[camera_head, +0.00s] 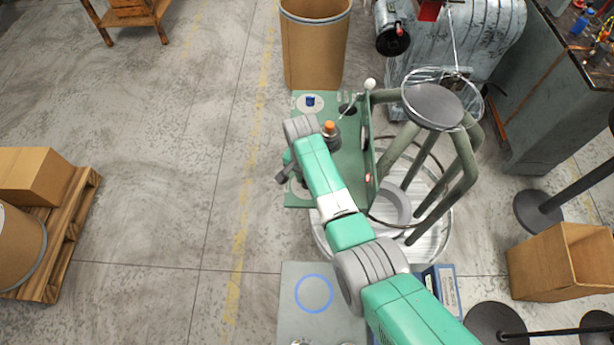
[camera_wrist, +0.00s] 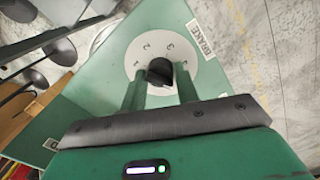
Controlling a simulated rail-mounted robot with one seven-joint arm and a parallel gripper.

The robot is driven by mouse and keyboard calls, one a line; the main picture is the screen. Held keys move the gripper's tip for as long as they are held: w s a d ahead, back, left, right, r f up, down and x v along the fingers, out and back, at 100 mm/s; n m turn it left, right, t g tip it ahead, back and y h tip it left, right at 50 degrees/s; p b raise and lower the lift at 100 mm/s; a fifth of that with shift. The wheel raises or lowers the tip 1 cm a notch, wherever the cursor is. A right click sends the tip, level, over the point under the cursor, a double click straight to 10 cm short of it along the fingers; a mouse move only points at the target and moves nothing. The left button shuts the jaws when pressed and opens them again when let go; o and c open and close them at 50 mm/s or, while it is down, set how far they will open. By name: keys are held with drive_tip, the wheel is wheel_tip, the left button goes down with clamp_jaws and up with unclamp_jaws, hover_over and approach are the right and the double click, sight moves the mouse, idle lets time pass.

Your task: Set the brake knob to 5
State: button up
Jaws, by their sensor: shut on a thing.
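The brake knob (camera_wrist: 160,71) is black and sits at the middle of a round pale dial (camera_wrist: 178,35) in the wrist view. Small numerals ring the dial, but most are too small or turned to read surely. A white BRAKE label (camera_wrist: 200,38) is beside it on the green panel (camera_wrist: 112,62). My gripper (camera_wrist: 160,82) has its two green fingers on either side of the knob, shut on it. Which numeral the knob points to cannot be told. In the head view my arm hides most of the brake dial and the fingers.
On the green panel (camera_head: 350,140) in the head view are a blue knob (camera_head: 310,100) on a white dial, an orange button (camera_head: 329,127) and a white-tipped lever (camera_head: 370,84). A green-legged stand (camera_head: 466,165) is at right, a brown drum (camera_head: 315,50) behind.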

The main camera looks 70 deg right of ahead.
drive_tip(key=shift+m, duration=1.1)
drive_tip(key=o, duration=1)
drive_tip(key=shift+c, duration=0.2)
drive_tip(key=r, duration=0.2)
drive_tip(key=r+p, duration=0.1)
drive_tip(key=r, duration=0.2)
drive_tip(key=r+p, duration=0.1)
drive_tip(key=r, duration=0.2)
drive_tip(key=shift+w+d, duration=0.15)
drive_tip(key=shift+w, duration=0.1)
